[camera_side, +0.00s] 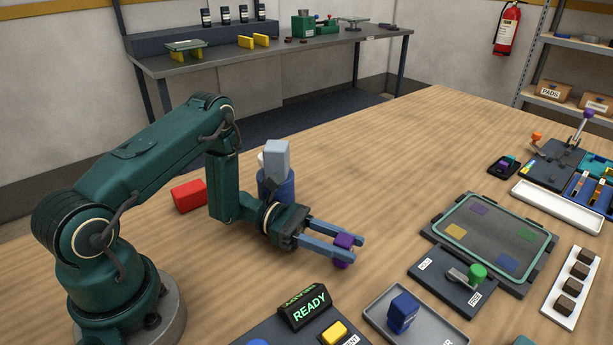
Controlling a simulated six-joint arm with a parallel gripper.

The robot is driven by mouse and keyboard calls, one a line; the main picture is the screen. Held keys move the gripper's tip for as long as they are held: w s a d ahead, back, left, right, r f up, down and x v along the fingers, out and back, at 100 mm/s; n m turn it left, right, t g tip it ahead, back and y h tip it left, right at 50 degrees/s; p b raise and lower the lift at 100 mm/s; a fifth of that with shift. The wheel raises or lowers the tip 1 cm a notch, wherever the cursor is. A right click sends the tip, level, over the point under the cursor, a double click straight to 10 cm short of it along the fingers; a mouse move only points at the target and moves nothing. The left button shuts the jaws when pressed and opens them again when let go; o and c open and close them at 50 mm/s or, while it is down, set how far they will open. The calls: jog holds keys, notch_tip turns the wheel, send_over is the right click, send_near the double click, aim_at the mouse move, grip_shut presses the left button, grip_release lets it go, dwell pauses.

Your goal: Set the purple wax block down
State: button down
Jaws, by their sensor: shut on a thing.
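The purple wax block (343,240) is between the fingertips of my gripper (340,247). My gripper is shut on it, with blue-grey fingers on both sides. The block is low over the wooden table (400,160); I cannot tell whether it touches the wood. My fingers hide part of it. To the right is a framed plate (490,242) with faint purple, green, orange and blue squares.
A blue block (403,312) stands on a grey tray (378,304) at the front. A lever panel (455,281) with a green knob and a READY display (304,306) are nearby. A red block (188,195) and a blue cylinder (272,187) are behind my arm.

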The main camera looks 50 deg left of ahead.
jog(key=shift+f, duration=0.2)
jog(key=c, duration=0.6)
grip_release()
jog(key=shift+o, duration=0.2)
jog(key=shift+r, duration=0.1)
jog(key=shift+r, duration=0.2)
jog(key=shift+v, duration=3.75)
